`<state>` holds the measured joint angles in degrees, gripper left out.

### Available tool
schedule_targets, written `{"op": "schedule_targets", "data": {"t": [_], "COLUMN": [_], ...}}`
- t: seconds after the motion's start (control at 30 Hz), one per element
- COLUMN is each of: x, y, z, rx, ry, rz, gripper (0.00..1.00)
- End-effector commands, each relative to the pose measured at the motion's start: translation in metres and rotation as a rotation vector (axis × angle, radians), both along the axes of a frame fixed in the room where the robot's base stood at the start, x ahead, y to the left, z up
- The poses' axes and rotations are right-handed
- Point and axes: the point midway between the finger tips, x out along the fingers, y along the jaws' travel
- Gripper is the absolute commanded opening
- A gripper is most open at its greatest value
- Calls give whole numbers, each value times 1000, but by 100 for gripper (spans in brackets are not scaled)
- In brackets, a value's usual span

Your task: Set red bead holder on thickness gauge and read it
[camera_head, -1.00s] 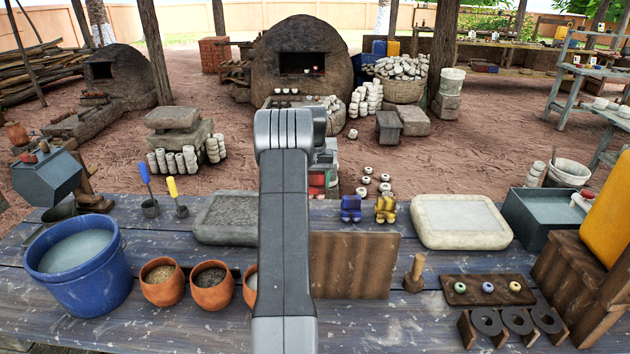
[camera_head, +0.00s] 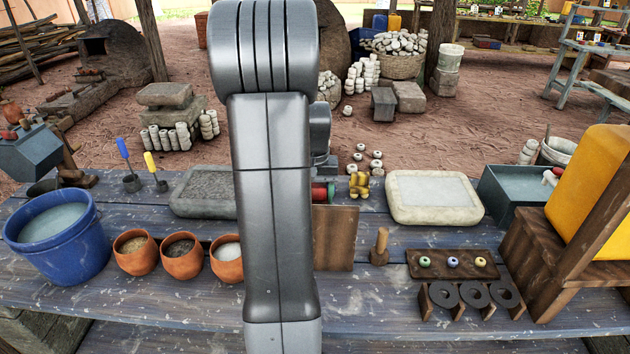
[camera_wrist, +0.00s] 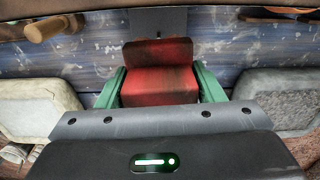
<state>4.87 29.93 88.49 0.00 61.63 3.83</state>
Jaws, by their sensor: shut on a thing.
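My gripper (camera_wrist: 160,88) is shut on the red bead holder (camera_wrist: 158,86), with green fingers at its left and right sides in the wrist view. The holder is a blocky red piece with a darker upper part. In the head view a bit of the red holder (camera_head: 319,193) shows just right of my arm, above the table; the rest is hidden. A yellow bead holder (camera_head: 359,185) stands on the table to its right. I cannot identify the thickness gauge for sure; a brown upright board (camera_head: 334,238) stands in front of the holder, partly behind my arm.
A pale slab (camera_head: 432,197) lies at right, a grey slab (camera_head: 203,193) at left. A wooden peg (camera_head: 380,246), a bead rack (camera_head: 452,265) and dark rings (camera_head: 475,295) stand at front right. Clay pots (camera_head: 181,257) and a blue bucket (camera_head: 55,237) stand left.

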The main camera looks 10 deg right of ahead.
Motion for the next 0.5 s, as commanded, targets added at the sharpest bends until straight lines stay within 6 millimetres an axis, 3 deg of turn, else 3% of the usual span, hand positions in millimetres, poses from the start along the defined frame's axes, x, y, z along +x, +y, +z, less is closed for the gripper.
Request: {"op": "schedule_targets", "data": {"t": [0.27,0.5], "x": [-7,-7], "y": [1,1], "z": [-9,-32], "rx": [0,0], "ry": [-1,-1], "rz": [0,0], "gripper": [43,43]}}
